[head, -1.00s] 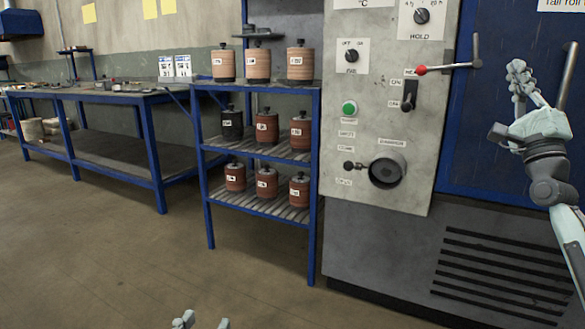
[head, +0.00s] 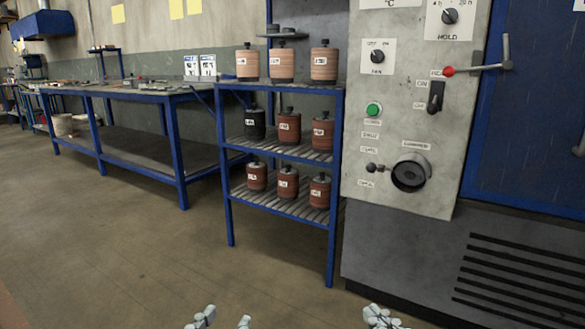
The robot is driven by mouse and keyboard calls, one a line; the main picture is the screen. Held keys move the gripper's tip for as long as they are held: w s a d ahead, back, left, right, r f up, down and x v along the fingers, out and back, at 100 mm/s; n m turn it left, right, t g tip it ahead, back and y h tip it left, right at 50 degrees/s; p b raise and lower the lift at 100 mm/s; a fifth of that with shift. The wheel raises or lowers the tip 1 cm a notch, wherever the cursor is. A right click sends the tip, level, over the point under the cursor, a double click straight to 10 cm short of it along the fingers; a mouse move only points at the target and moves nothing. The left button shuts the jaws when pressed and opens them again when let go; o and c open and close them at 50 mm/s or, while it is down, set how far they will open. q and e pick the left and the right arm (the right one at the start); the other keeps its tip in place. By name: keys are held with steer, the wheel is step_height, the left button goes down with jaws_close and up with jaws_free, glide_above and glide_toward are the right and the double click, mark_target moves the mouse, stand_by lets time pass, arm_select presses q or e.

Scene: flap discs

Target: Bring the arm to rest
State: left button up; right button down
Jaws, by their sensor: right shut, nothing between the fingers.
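My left gripper (head: 224,319) shows only its fingertips at the bottom edge of the head view. The tips stand apart with floor visible between them, and nothing is held. My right gripper (head: 381,318) is at the bottom edge further right, in front of the grey cabinet's base. Its fingers are together and empty. Most of both arms is out of view. Neither gripper touches anything that I can see.
A blue rack (head: 333,215) holds several labelled rolls on three levels. A grey control panel (head: 405,140) with knobs, switches and a red-tipped lever (head: 478,68) stands right of it. A workbench (head: 180,160) runs along the wall. The floor (head: 110,255) at left is clear.

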steer(key=s+a+f+n+g, duration=0.1)
steer(key=s+a+f+n, duration=0.15)
steer(key=s, duration=0.35)
step_height(320, 180, up, 5)
steer(key=w+m+t+h, duration=0.3)
steer(key=m, duration=0.3)
arm_select(q)
steer(key=s+a+f+g+y+p, duration=0.1)
steer(key=a+f+g+y+p, duration=0.35)
steer(key=f, duration=0.95)
arm_select(e)
steer(key=s+d+f+g+h, duration=0.1)
steer(key=d+f+g+h, duration=0.35)
steer(key=f, duration=0.95)
arm_select(q)
steer(key=s+a+f+n+g+y+p, duration=0.2)
steer(key=s+a+f+g+p, duration=0.3)
steer(key=s+a+f+g, duration=0.4)
steer(key=s+a+f, duration=0.2)
steer(key=a+f, duration=0.1)
steer(key=shift+s+f, duration=0.15)
steer(key=shift+s, duration=0.05)
arm_select(e)
steer(key=s+d+f+m+g+h, duration=0.1)
steer(key=s+d+f+g, duration=0.8)
steer(key=s+d+f, duration=0.2)
steer(key=shift+s+d+f, duration=0.2)
steer(key=shift+s+f, duration=0.05)
steer(key=shift+f, duration=0.65)
